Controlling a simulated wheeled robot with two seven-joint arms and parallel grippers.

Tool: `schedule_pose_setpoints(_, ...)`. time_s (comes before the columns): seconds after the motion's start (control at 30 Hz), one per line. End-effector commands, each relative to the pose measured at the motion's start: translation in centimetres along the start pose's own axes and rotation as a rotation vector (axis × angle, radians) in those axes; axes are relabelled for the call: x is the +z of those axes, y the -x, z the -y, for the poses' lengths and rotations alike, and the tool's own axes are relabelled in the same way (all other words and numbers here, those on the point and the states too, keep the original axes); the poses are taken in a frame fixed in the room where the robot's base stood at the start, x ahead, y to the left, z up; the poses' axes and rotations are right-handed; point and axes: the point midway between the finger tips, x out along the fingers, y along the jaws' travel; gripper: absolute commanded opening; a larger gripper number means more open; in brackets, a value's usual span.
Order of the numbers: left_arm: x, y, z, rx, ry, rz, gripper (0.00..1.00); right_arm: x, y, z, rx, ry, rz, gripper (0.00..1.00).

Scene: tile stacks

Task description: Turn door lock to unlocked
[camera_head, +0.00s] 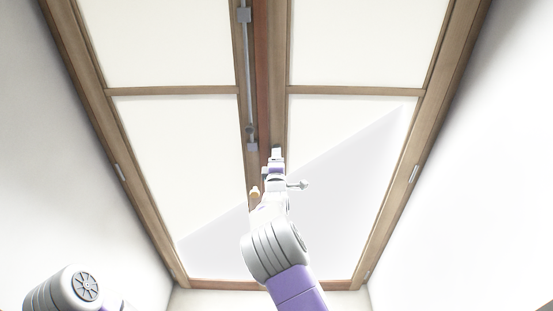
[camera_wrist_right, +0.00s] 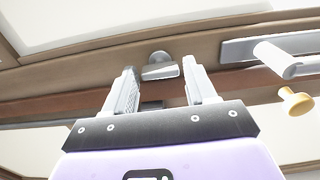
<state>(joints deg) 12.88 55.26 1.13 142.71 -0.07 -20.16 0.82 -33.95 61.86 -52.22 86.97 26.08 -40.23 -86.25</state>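The double door (camera_head: 345,60) has wood frames and white panels and looks shut. In the right wrist view a small grey door lock (camera_wrist_right: 160,68), with a rounded top and a flat turn piece, sits on the wood frame. My right gripper (camera_wrist_right: 160,76) is open, its two fingers on either side of the lock. The lock is nearer the right finger in the picture; contact cannot be told. In the head view my right gripper (camera_head: 276,156) is at the door's middle and hides the lock. My left gripper is out of view; only part of that arm shows.
A silver lever handle (camera_wrist_right: 280,60) and a brass knob (camera_wrist_right: 295,101) are right of the gripper in the wrist view. In the head view a long metal bolt rod (camera_head: 248,70) runs along the left door's inner edge. White walls flank the door.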

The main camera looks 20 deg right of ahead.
Motion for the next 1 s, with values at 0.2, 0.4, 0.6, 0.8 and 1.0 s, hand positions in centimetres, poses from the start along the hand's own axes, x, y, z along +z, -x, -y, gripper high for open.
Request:
schedule_pose_setpoints(0.2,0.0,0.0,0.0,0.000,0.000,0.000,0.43,0.0,0.0,0.0,0.000,-0.002,0.000,0.70)
schedule_pose_setpoints(0.4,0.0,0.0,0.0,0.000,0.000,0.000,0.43,0.0,0.2,0.0,-0.001,-0.002,0.000,0.70)
schedule_pose_setpoints(0.6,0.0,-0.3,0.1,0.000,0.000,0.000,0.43,-0.1,2.1,0.0,-0.001,-0.003,-0.001,0.70)
schedule_pose_setpoints(0.8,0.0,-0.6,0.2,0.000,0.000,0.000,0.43,-0.1,5.0,0.0,-0.001,-0.002,-0.001,0.70)
schedule_pose_setpoints(1.0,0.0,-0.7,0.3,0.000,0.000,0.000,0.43,-0.1,7.0,0.0,-0.001,-0.002,-0.001,0.70)
